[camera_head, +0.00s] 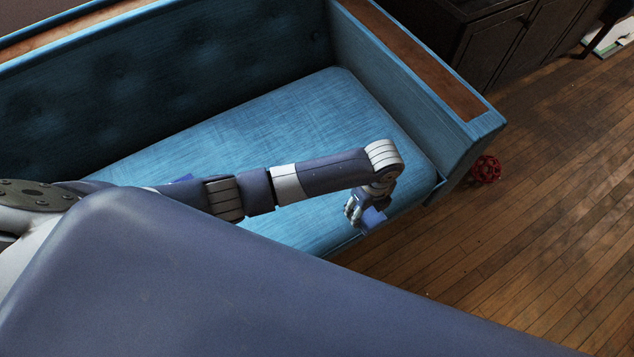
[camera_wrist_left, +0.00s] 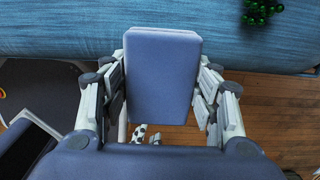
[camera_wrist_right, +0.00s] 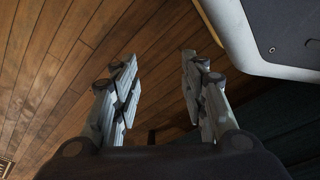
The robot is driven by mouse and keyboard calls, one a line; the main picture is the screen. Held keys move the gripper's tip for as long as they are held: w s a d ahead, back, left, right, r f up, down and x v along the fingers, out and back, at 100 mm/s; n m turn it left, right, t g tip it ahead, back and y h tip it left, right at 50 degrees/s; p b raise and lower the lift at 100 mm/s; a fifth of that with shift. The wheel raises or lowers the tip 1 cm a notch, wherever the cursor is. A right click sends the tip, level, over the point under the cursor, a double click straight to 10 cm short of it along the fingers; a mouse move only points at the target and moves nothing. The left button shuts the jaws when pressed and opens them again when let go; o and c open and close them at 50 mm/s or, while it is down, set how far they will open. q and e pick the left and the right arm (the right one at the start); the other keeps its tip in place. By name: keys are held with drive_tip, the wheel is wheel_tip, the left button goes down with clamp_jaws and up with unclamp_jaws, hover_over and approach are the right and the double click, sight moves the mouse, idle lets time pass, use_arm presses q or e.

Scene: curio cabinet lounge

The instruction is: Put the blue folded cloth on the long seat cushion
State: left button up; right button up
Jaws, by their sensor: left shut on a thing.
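The blue folded cloth (camera_wrist_left: 163,75) is a flat blue-grey block held between the fingers of my left gripper (camera_wrist_left: 160,90). In the head view, my left gripper (camera_head: 361,208) and part of the cloth (camera_head: 374,217) show near the front edge of the long seat cushion (camera_head: 270,120), towards its right end. The cushion is bright blue and also shows behind the cloth in the left wrist view (camera_wrist_left: 60,32). The cloth looks held above the cushion's front edge; the exact height is unclear. My right gripper (camera_wrist_right: 159,75) is open and empty over the wood floor.
The sofa has a tufted backrest (camera_head: 140,75) and a wood-topped right armrest (camera_head: 420,65). A red object (camera_head: 486,168) lies on the floor beside it. A green beaded object (camera_wrist_left: 262,10) sits on blue fabric.

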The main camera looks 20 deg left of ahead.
use_arm(q)
hover_over(328, 199)
drive_tip(key=d, duration=0.2)
drive_tip(key=shift+s+a+f, duration=0.15)
drive_tip(key=shift+s+f, duration=0.05)
drive_tip(key=shift+f, duration=0.25)
drive_tip(key=shift+w+a+b, duration=0.15)
drive_tip(key=shift+a+b, duration=0.15)
drive_tip(key=shift+a, duration=0.3)
drive_tip(key=f, duration=0.1)
drive_tip(key=f+b, duration=0.1)
drive_tip(key=shift+w+a+f, duration=0.1)
drive_tip(key=shift+a+f, duration=0.2)
drive_tip(key=shift+f, duration=0.5)
use_arm(e)
drive_tip(key=w+r, duration=0.3)
drive_tip(key=r, duration=0.2)
drive_tip(key=shift+w+a, duration=0.15)
drive_tip(key=shift+a, duration=0.1)
use_arm(q)
drive_tip(key=shift+f, duration=0.1)
drive_tip(key=o, duration=1)
drive_tip(key=shift+f, duration=0.1)
drive_tip(key=shift+c, duration=0.2)
drive_tip(key=o, duration=0.4)
use_arm(e)
drive_tip(key=shift+r, duration=0.15)
